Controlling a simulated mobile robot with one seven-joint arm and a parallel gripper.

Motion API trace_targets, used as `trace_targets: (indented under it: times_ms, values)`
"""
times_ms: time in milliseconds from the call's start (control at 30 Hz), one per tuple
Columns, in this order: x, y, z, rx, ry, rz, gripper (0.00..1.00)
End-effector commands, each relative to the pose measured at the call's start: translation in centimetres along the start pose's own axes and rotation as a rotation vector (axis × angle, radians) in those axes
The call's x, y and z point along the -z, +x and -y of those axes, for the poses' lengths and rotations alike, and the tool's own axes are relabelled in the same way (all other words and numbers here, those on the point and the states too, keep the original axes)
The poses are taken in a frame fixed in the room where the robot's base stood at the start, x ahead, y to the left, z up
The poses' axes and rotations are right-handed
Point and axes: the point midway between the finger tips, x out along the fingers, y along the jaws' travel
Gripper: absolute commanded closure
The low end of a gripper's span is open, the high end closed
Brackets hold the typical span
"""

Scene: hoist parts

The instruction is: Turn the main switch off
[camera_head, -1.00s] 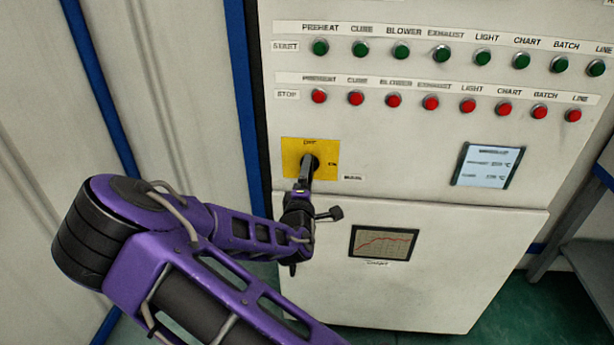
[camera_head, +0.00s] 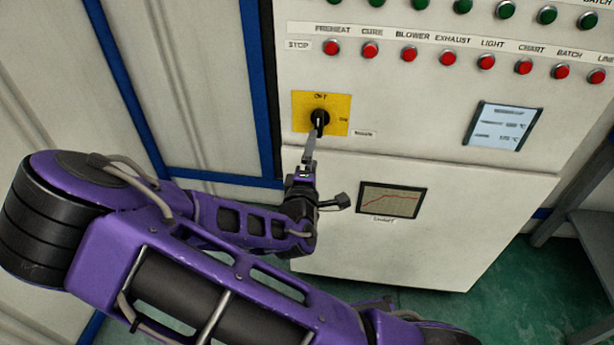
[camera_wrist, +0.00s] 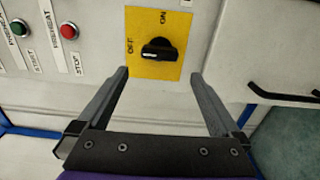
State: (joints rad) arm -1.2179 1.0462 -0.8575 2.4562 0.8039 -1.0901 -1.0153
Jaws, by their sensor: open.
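The main switch is a black rotary knob (camera_head: 320,118) on a yellow plate (camera_head: 340,101) on the white cabinet front. In the head view OFF is at the plate's top and ON at its right. In the wrist view the knob (camera_wrist: 158,50) lies lengthwise, with its white mark at the left end, toward the OFF label. My gripper (camera_wrist: 160,75) is open and empty, its fingers spread wider than the knob and apart from it. In the head view my gripper (camera_head: 311,142) is just below and in front of the knob, and one finger overlaps its lower edge.
A row of red stop buttons (camera_head: 409,54) runs above the switch, with green start buttons (camera_head: 506,10) higher. A display (camera_head: 497,126) is to the right and a chart screen (camera_head: 391,200) below. A grey shelf (camera_head: 592,235) stands at the right.

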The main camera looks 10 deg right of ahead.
Motion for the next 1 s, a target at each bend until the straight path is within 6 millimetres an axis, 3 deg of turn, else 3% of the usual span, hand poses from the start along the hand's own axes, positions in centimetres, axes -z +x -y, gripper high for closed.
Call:
trace_targets:
  times_ms: [200,600,1000]
  values:
    - [0.1,-5.6,-0.3,0.003,-0.004,-0.005,0.00]
    - [0.0,-8.1,-0.2,0.001,-0.001,-0.001,0.00]
    - [0.0,-8.2,0.0,0.000,-0.001,0.000,0.00]
